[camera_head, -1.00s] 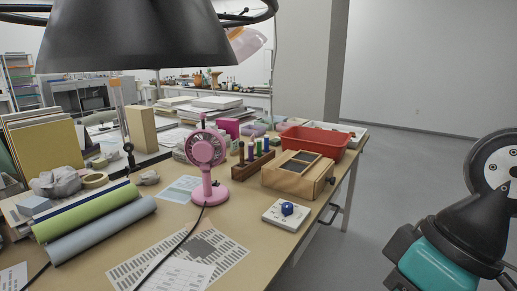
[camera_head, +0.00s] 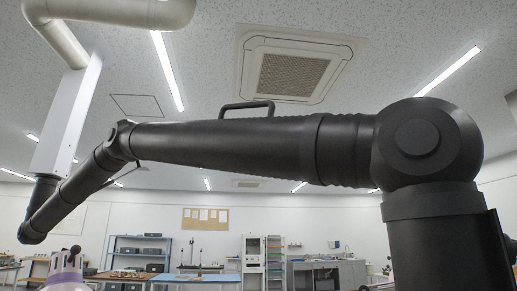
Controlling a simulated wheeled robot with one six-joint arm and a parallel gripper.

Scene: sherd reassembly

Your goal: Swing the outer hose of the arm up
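A black extraction arm crosses the head view. Its thick hose section (camera_head: 235,145) runs almost level, from a small elbow joint (camera_head: 122,140) at the left to a large round joint (camera_head: 427,140) at the right. A black loop handle (camera_head: 246,104) sits on top of this section. A thinner black section (camera_head: 75,200) slopes down left from the elbow to a lower joint (camera_head: 32,232) under a white box-shaped column (camera_head: 68,120). Below the large joint, a wide black upright part (camera_head: 437,240) runs out of the frame. My gripper is not recognisable in view.
A white pipe (camera_head: 65,40) joins the column near the ceiling. A white and purple rounded thing (camera_head: 66,275), unclear what, shows at bottom left. Blue-topped tables (camera_head: 195,278), shelves (camera_head: 140,250) and cabinets (camera_head: 322,275) stand far back. The space above the hose is open.

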